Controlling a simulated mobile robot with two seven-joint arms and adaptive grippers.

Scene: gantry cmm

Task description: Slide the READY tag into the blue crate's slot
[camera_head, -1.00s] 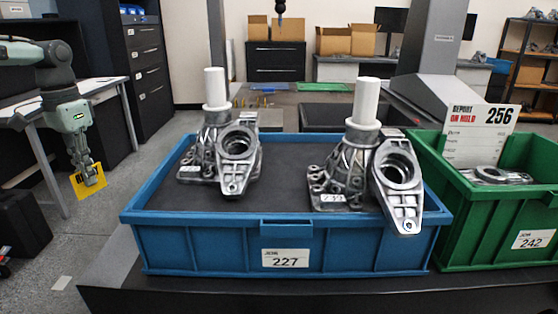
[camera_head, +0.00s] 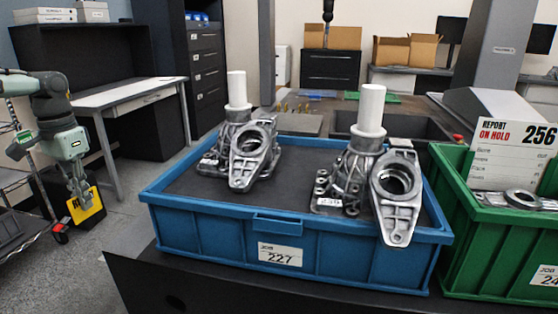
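The yellow READY tag (camera_head: 88,208) hangs at the left of the view, partly covered by fingers. My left gripper (camera_head: 80,196) points down and is shut on it, over the floor and well left of the blue crate. The blue crate (camera_head: 338,262) stands on a dark surface in the middle, with a white label (camera_head: 281,254) reading 227 on its front. A raised blue piece (camera_head: 278,222) sits at the front rim above the label; I cannot tell whether it is the slot. My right gripper is not in view.
Two metal castings (camera_head: 246,150) with white posts sit in the blue crate. A green crate (camera_head: 474,240) with a REPORT ON HOLD card (camera_head: 512,155) stands close on its right. A white-topped desk (camera_head: 135,95) is behind my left arm. Open floor lies between gripper and crate.

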